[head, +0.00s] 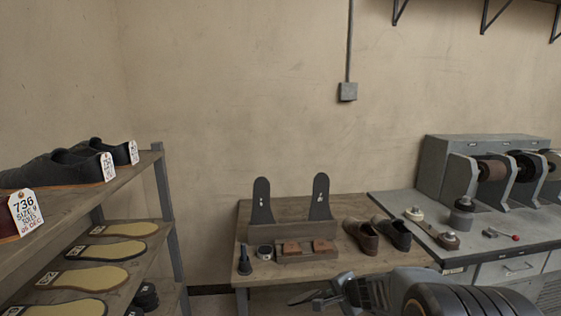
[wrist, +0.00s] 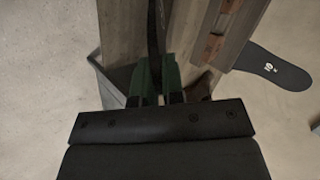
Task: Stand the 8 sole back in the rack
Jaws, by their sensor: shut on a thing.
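My gripper (head: 328,297) is at the bottom of the head view, in front of the wooden table. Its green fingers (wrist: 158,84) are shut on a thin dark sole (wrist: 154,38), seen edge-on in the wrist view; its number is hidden. The held sole also shows as a dark flat shape in the head view (head: 302,297). The wooden rack (head: 285,220) stands on the table behind. Two dark soles stand upright in it, a left one (head: 262,200) and a right one (head: 320,198). One standing sole (wrist: 275,68) shows a white number like 10 in the wrist view.
Brown blocks (head: 291,248) lie in front of the rack. A dark upright tool (head: 244,262) and a small round gauge (head: 265,251) are left of them. Brown and black shoes (head: 362,236) stand right. A shelf (head: 150,170) with shoes and yellow soles is left; a grey machine bench (head: 420,205) is right.

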